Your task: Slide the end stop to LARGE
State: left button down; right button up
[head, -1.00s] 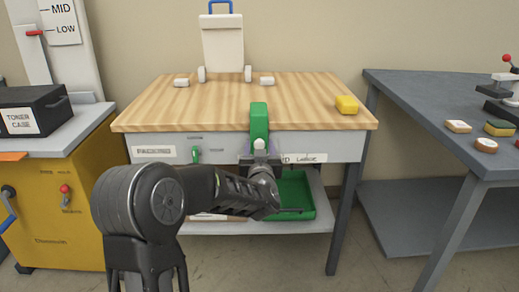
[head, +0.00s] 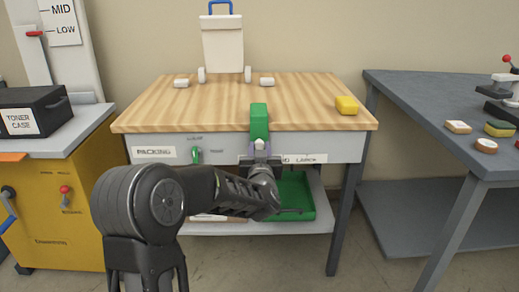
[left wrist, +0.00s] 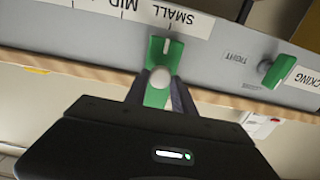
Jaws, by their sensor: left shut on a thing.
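The green end stop (head: 259,120) hangs over the front edge of the packing table, with a pale round knob (head: 259,144) on its front. In the left wrist view, the end stop (left wrist: 156,97) has a white mark beside the SMALL label (left wrist: 175,17), and the MID label (left wrist: 133,4) is partly cut off. My left gripper (head: 260,157) is shut on the knob (left wrist: 160,77), one finger on each side. My right gripper is not in view.
A green lever (head: 196,155) sits on the table front left of the end stop, near the PACKING label (head: 155,152). A yellow block (head: 346,105) lies on the tabletop at right. A green tray (head: 296,190) is on the shelf below.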

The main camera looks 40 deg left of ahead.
pick_arm(q)
jog(key=shift+w+d, duration=0.1)
jog(key=shift+d, duration=0.05)
dwell(0.7)
jog(key=w+d+p, duration=0.4)
jog(key=w+d, duration=0.5)
jog(key=d, duration=0.4)
jog(key=shift+w, duration=0.35)
jog(key=c, duration=1.1)
grip_release()
jog(key=shift+w, duration=0.1)
jog(key=shift+c, duration=0.2)
jog(key=shift+o, duration=0.4)
jog(key=p+v, duration=0.1)
jog(key=v, duration=0.7)
